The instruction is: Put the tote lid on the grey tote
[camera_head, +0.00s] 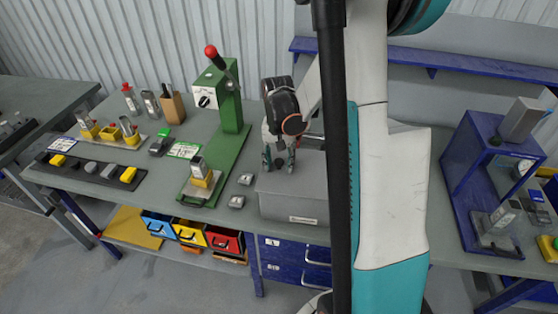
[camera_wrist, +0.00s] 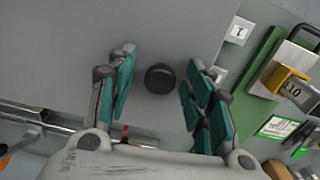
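The grey tote (camera_head: 287,208) stands on the bench, with a pale label on its front. The flat grey tote lid (camera_head: 305,178) appears to lie on top of it; its right part is hidden behind my column and arm. In the wrist view the lid (camera_wrist: 75,55) fills much of the picture, with a round black knob (camera_wrist: 160,78). My gripper (camera_head: 278,166) is above the lid, pointing down. Its fingers (camera_wrist: 160,70) are open on either side of the knob, with a visible gap on both sides. It holds nothing.
A green press (camera_head: 232,110) with a red-knobbed lever stands left of the tote. Two small grey parts (camera_head: 240,190) lie between them. A blue frame (camera_head: 470,150) stands at right. A blue shelf (camera_head: 450,65) runs along the wall behind.

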